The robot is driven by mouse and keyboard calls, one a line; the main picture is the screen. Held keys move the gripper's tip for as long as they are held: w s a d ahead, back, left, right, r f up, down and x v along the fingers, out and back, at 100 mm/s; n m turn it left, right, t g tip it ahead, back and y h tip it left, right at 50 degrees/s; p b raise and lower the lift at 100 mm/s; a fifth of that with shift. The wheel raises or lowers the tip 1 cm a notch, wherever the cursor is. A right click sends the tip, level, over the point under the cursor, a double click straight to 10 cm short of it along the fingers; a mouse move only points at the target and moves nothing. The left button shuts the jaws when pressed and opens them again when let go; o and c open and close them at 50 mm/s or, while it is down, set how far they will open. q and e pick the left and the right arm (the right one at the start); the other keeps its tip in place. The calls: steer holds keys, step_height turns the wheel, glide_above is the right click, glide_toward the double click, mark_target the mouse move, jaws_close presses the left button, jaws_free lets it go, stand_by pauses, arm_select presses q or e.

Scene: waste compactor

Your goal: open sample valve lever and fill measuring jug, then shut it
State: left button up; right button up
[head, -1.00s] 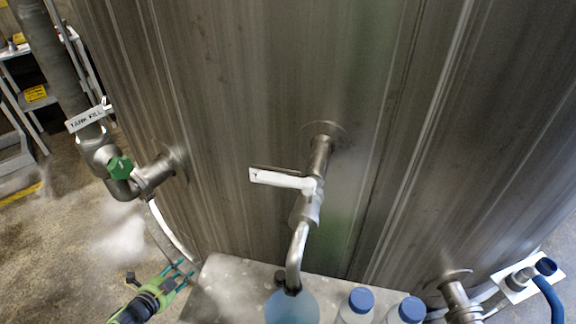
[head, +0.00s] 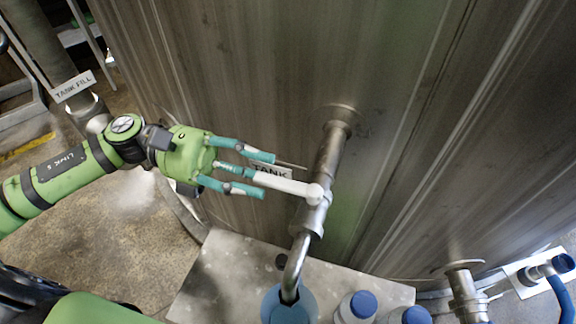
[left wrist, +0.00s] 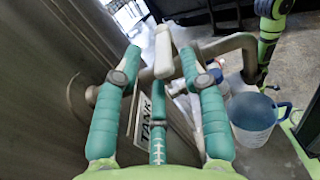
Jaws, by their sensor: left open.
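The sample valve's white lever (head: 290,185) points left, across its steel pipe (head: 330,160) on the tank. My left gripper (head: 267,175) is open at the lever's free end, with fingers above and below it. In the left wrist view the white lever (left wrist: 163,52) lies between the spread fingers; I cannot tell whether they touch it. The bent spout (head: 296,262) reaches down into the mouth of the blue-tinted measuring jug (head: 275,305), cut by the lower edge. The jug also shows in the left wrist view (left wrist: 252,120). I see no flow. My right gripper is not in view.
A lower pipe fitting (head: 463,285) and a blue hose (head: 562,295) are at the right. The TANK FILL pipe (head: 88,110) is at the left.

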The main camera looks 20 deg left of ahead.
mark_target(278, 183)
arm_select(q)
steer(key=d, duration=0.1)
steer(key=d+p, duration=0.1)
steer(key=s+d+r+p, duration=0.1)
steer(key=d, duration=0.1)
steer(key=shift+w+d+f, duration=0.2)
steer(key=shift+d+f, duration=0.15)
steer(key=shift+d, duration=0.1)
steer(key=shift+s, duration=0.15)
jaws_close()
